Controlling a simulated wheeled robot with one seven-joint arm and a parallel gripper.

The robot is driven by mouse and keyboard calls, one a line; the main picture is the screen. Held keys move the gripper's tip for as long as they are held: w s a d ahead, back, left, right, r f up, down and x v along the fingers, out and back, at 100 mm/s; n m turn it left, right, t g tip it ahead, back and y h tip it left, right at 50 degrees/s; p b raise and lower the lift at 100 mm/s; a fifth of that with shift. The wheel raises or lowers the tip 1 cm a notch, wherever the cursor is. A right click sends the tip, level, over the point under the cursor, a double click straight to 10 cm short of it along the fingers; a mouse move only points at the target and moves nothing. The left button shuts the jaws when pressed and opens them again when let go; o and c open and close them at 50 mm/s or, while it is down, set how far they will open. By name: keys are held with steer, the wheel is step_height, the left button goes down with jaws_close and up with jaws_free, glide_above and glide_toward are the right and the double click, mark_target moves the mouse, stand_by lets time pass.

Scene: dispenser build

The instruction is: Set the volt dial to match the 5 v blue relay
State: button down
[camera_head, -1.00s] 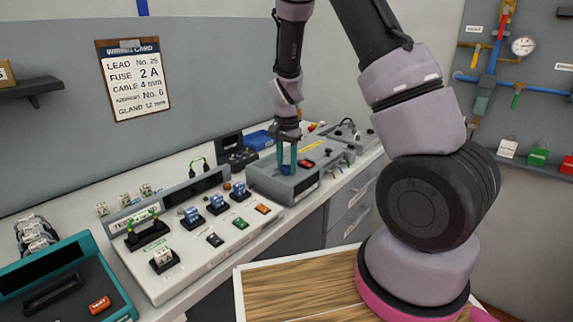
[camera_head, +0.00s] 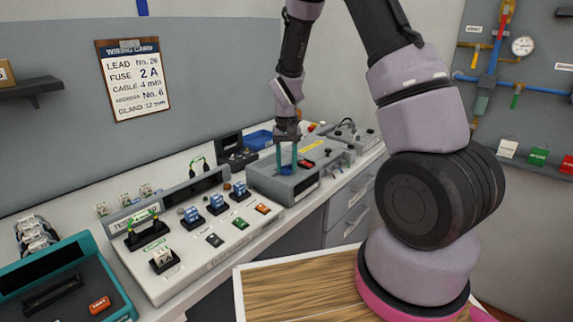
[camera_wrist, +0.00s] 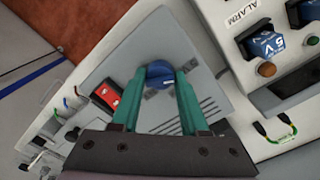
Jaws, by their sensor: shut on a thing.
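The volt dial is a round blue knob (camera_wrist: 160,74) on the sloped top of a grey box (camera_head: 262,182). In the wrist view my gripper (camera_wrist: 160,76) has its two teal fingers on either side of the knob, shut on it. In the head view my gripper (camera_head: 287,165) points down onto the box, and the knob (camera_head: 287,170) shows small between the fingertips. A blue relay marked 5 V (camera_wrist: 264,44) sits at the upper right of the wrist view, by an ALARM label. The dial's markings are too small or hidden to read.
A red rocker switch (camera_wrist: 105,95) is beside the dial. The white test panel (camera_head: 200,250) with several blue relays stands to the left of the box. A teal device (camera_head: 65,285) is at the near left, and a wiring card (camera_head: 134,82) hangs on the wall.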

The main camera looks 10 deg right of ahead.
steer(key=shift+w, duration=0.1)
stand_by(0.3)
steer(key=shift+c, duration=2.2)
jaws_free()
step_height(320, 180, up, 11)
steer(key=shift+f, duration=0.1)
step_height(320, 180, up, 15)
steer(key=m+t+y, duration=0.1)
steer(key=t+y, duration=0.1)
steer(key=t, duration=0.1)
glide_above(287, 165)
steer(key=s+d, duration=0.4)
steer(key=s, duration=0.5)
steer(key=s+d+r+m+t, duration=0.1)
steer(key=s+r+t, duration=0.3)
steer(key=s, duration=0.9)
step_height(287, 165, up, 3)
steer(key=shift+s+d+f, duration=0.1)
steer(key=shift+s+d, duration=0.1)
steer(key=shift+d, duration=0.25)
